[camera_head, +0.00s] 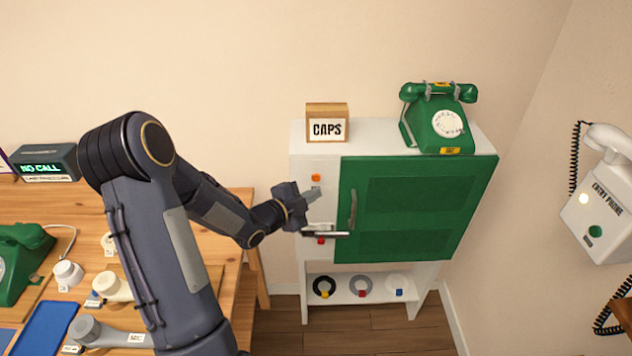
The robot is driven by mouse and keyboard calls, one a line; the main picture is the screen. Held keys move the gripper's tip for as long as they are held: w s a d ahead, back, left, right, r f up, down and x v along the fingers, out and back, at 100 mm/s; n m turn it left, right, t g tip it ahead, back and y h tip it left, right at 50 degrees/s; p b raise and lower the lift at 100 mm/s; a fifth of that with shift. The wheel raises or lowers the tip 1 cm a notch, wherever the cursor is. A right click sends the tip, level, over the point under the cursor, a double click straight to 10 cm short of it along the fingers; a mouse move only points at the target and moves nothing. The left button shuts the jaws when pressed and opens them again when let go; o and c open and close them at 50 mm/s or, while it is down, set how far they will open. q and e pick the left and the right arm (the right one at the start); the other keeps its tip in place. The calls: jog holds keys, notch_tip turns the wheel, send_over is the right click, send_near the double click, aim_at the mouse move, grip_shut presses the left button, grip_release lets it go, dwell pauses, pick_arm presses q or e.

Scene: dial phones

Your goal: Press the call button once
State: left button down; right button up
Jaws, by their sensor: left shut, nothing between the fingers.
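No button in view carries a readable "call" label. The white wall phone marked "ENTRY PHONE" (598,208) hangs at the far right, with a green round button (595,231) low on its face and a pale round spot (583,198) above it. The white cabinet's left panel has an orange button (316,178) and a red piece (321,241) lower down. My right gripper is out of view.
The cabinet's green door (420,205) is shut, with a metal handle (353,210) and a metal bar (326,233) beside my gripper. A green dial phone (440,120) and a "CAPS" box (327,123) stand on top. A "NO CALL" display (47,163) and phone parts occupy the wooden table.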

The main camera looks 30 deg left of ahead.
pick_arm(q)
jog(key=shift+s+d+b, duration=0.25)
jog(key=shift+s+d, duration=0.1)
jog(key=shift+s, duration=0.2)
jog(key=shift+s+d+b, duration=0.2)
jog(key=shift+s+d, duration=0.15)
jog(key=shift+s, duration=0.2)
jog(key=s+r+n+g+y, duration=0.4)
jog(key=s+r+n, duration=0.3)
jog(key=s+n, duration=0.2)
jog(key=s+d+n+g+h, duration=0.2)
jog(key=s+d, duration=0.3)
jog(key=s, duration=0.4)
jog(key=s+d+n+g+h, duration=0.2)
jog(key=s+d+n, duration=0.3)
jog(key=s, duration=0.3)
jog(key=shift+s+d+g, duration=0.35)
jog(key=shift+d+g, duration=0.35)
jog(key=shift+d, duration=0.1)
